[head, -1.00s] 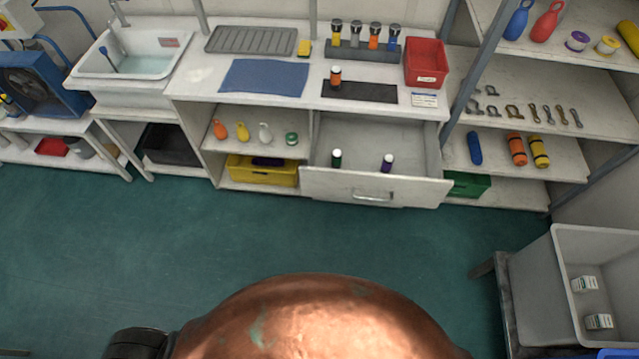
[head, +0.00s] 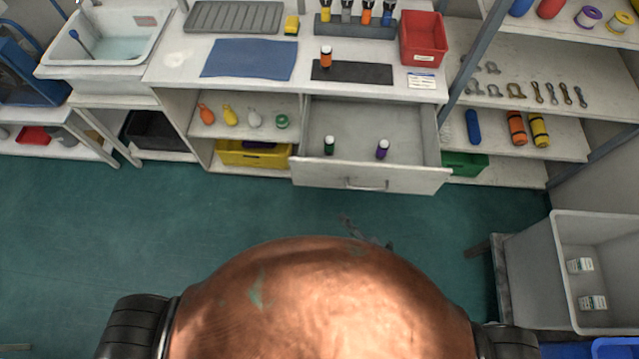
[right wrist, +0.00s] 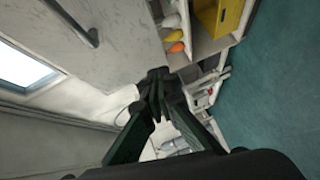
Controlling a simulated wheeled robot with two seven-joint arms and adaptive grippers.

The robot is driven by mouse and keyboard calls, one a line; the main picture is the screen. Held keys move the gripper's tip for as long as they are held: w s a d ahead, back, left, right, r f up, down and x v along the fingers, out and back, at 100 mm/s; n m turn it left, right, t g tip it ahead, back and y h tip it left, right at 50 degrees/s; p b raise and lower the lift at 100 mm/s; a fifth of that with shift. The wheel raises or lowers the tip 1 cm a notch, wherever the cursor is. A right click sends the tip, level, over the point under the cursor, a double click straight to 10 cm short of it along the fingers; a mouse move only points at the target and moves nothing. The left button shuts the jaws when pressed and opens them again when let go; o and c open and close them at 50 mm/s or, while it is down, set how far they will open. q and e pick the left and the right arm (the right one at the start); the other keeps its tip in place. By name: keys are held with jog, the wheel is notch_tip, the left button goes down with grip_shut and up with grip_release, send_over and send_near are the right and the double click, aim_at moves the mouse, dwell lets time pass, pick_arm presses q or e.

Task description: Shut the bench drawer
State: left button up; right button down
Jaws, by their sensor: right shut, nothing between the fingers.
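The bench drawer (head: 370,178) is pulled out from the bench, with a bar handle (head: 367,186) on its pale front. Inside stand a green bottle (head: 329,146) and a purple bottle (head: 382,150), both with pale caps. My right gripper (head: 346,219) shows small and partly hidden at the bottom middle of the head view, in front of and apart from the drawer front. In the right wrist view its dark fingers (right wrist: 155,95) are shut and empty, and the drawer front (right wrist: 105,45) with its handle (right wrist: 75,25) fills the upper left. My left gripper is not in view.
The worktop holds a blue mat (head: 249,59), a dark mat (head: 352,72) and a red bin (head: 423,40). A yellow crate (head: 252,154) and a green crate (head: 465,164) flank the drawer. A grey tub (head: 560,262) stands at right. The green floor before the drawer is clear.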

jog(key=a+r+n+y, duration=0.2)
jog(key=a+r+n, duration=0.15)
jog(key=r, duration=0.25)
send_near(310, 176)
jog(key=s+a, duration=0.1)
jog(key=a, duration=0.2)
jog(key=shift+m, duration=0.45)
jog(key=w, duration=0.2)
jog(key=w+a, duration=0.1)
jog(key=w, duration=0.1)
jog(key=shift+w+f+b, duration=0.1)
jog(key=shift+w+b, duration=0.05)
jog(key=shift+b, duration=0.25)
jog(key=shift+w, duration=0.4)
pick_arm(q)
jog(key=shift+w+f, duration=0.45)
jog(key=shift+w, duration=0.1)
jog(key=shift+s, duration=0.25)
